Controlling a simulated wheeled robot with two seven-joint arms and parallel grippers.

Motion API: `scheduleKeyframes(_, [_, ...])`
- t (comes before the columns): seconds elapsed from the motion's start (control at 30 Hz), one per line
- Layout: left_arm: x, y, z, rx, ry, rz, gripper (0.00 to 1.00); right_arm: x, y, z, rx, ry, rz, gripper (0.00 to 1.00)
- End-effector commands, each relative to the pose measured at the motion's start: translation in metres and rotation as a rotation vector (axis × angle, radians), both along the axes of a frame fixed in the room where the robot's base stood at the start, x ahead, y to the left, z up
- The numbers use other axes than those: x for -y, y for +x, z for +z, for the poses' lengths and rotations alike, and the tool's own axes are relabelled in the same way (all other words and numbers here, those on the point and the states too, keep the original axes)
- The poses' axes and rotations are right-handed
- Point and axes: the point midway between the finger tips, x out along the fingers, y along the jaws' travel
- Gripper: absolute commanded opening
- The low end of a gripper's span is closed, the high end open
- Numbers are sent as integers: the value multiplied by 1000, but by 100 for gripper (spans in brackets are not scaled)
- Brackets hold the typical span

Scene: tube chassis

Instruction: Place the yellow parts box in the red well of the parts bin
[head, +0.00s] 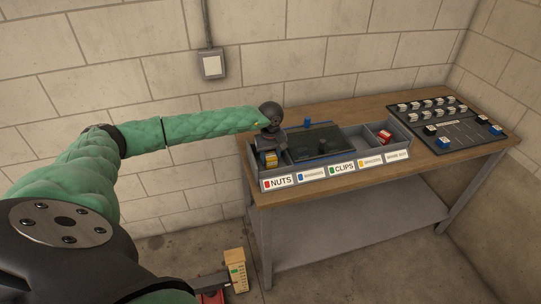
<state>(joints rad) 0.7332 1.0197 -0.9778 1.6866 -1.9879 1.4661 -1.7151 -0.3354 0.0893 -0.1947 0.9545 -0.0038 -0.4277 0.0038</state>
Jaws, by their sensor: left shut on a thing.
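The grey parts bin (399,151) stands on the workbench, with coloured labels along its front. Its leftmost well carries a label with a red mark (279,182) reading NUTS. My left gripper (269,147) points down over this well and is shut on the yellow parts box (270,160). The box is low at the well, behind the label; whether it touches the floor is hidden. My right gripper is not in view.
A dark panel (314,141) lies across the bin's middle. A red box (384,137) sits in the right-hand well. A blue piece (307,122) is at the bin's back. A dark board (446,125) with several small blocks lies on the wooden bench (462,157) at right.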

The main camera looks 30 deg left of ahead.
Motion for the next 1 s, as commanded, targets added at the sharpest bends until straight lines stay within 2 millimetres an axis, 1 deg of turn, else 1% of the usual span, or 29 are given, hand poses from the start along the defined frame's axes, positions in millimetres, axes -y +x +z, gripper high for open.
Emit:
scheduleKeyframes(0.2, [0, 0, -1, 0, 0, 0, 17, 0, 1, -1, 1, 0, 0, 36])
scheduleKeyframes(0.4, [0, 0, -3, 0, 0, 0, 17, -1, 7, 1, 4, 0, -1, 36])
scheduleKeyframes(0.43, [0, 0, -3, 0, 0, 0, 43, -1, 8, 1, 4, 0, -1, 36])
scheduleKeyframes(0.53, [0, 0, -2, 0, 0, 0, 63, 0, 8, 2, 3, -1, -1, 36])
scheduleKeyframes(0.8, [0, 0, -2, 0, 0, 0, 63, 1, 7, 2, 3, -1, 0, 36])
scheduleKeyframes(0.97, [0, 0, 1, 0, 0, 0, 63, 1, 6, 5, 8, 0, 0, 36])
scheduleKeyframes(1.0, [0, 0, 1, 1, 1, 0, 63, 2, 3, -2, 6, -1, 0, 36])
